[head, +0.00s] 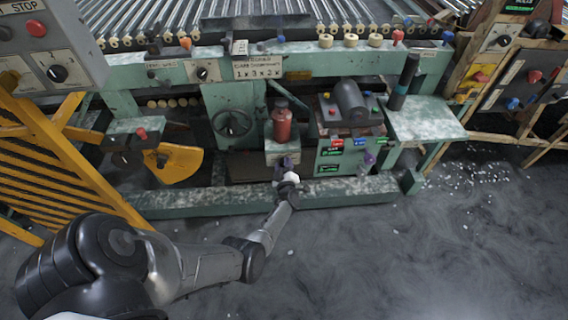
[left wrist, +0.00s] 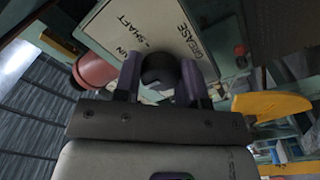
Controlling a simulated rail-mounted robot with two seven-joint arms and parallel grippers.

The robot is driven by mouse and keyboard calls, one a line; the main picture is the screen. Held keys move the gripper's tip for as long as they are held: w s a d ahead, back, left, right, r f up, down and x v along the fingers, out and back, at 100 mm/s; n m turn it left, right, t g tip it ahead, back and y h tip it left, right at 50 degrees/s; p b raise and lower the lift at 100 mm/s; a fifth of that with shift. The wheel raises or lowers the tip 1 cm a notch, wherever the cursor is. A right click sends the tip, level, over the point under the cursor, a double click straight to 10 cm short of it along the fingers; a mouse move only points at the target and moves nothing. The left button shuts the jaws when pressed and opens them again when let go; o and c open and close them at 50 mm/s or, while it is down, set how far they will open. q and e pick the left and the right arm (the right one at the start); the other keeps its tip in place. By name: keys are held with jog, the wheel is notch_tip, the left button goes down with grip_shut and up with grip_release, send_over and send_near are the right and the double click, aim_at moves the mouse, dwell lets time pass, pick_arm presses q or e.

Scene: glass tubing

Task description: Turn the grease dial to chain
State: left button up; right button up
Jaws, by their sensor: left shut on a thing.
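The grease dial (left wrist: 160,70) is a dark round knob on a pale panel (left wrist: 205,30), seen in the left wrist view. The panel reads "GREASE" and "SHAFT", with a partly hidden label ending in "IN" beside the knob. My left gripper (left wrist: 160,84) is shut on the dial, one dark purple finger on each side. In the head view my left gripper (head: 284,165) is at the front of the small green box (head: 283,148) below the red bottle. The gripper covers the dial there, and I cannot tell where its pointer sits. My right gripper is out of view.
A red bottle (head: 282,124) stands on top of the box, just above the gripper. A green control box (head: 340,158) is close on the right, a handwheel (head: 232,122) on the left. A yellow guard (head: 172,162) is further left. The floor in front is open.

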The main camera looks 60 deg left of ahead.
pick_arm(q)
jog(key=m+p, duration=0.1)
jog(key=m, duration=0.3)
jog(key=shift+r, duration=0.2)
jog(key=shift+m, duration=1)
jog(key=o, duration=0.9)
jog(key=shift+f, duration=0.1)
jog(key=shift+s+d, duration=0.1)
